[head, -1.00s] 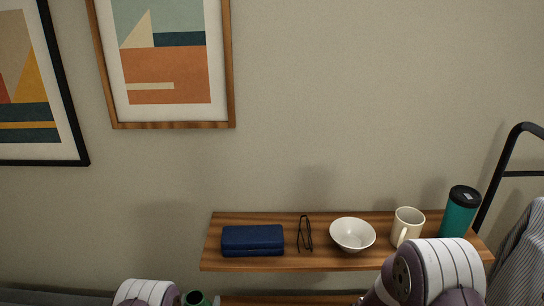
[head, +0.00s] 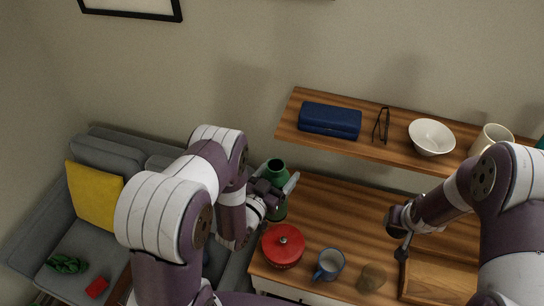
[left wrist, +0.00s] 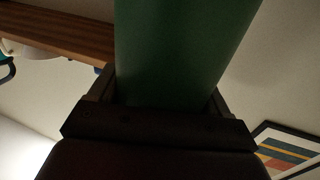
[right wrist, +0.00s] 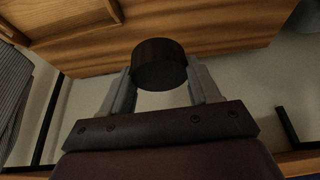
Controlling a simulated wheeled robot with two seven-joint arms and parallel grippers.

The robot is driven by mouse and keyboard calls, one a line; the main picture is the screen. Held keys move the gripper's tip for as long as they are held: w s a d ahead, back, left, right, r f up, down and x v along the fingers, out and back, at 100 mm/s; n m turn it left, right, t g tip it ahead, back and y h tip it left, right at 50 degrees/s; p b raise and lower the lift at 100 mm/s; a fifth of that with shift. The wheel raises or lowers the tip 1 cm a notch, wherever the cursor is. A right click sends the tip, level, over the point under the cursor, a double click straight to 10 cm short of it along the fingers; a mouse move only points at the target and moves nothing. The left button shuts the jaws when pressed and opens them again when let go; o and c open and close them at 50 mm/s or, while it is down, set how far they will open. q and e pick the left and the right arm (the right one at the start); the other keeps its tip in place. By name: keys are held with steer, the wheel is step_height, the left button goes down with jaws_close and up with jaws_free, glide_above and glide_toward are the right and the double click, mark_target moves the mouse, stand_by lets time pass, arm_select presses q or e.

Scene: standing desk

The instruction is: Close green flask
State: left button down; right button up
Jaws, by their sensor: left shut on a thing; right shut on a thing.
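The green flask (head: 277,170) is upright in the head view, with a dark open mouth and no cap on it. My left gripper (head: 272,190) is shut around its body; the green body also fills the middle of the left wrist view (left wrist: 185,50). My right gripper (head: 402,247) is over the right part of the desk, apart from the flask. In the right wrist view, it is shut on a dark round cap (right wrist: 160,62) held between the fingertips. The flask's lower part is partly hidden by my left gripper.
A red pot (head: 283,252), a blue mug (head: 329,264), a brownish cup (head: 371,278) and a wooden tray (head: 440,278) stand on the desk. The shelf above holds a blue case (head: 330,121), glasses (head: 381,124), a white bowl (head: 431,137) and a mug (head: 491,137).

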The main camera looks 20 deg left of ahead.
arm_select(q)
steer(key=s+d+m+g+h, duration=0.2)
steer(key=d+m+g+h, duration=0.7)
steer(key=d+h, duration=0.2)
steer(key=shift+s+d+f+m, duration=0.25)
steer(key=shift+s+d+m, duration=0.1)
steer(key=shift+d, duration=0.75)
arm_select(e)
steer(key=a+r+n+y, duration=0.2)
steer(key=a+r+n, duration=0.4)
steer(key=a+r, duration=1.2)
steer(key=a, duration=0.4)
steer(key=shift+s+g, duration=0.3)
steer(key=shift+s, duration=0.05)
steer(key=shift+f, duration=0.1)
steer(key=shift+f, duration=1.9)
steer(key=shift+s, duration=0.1)
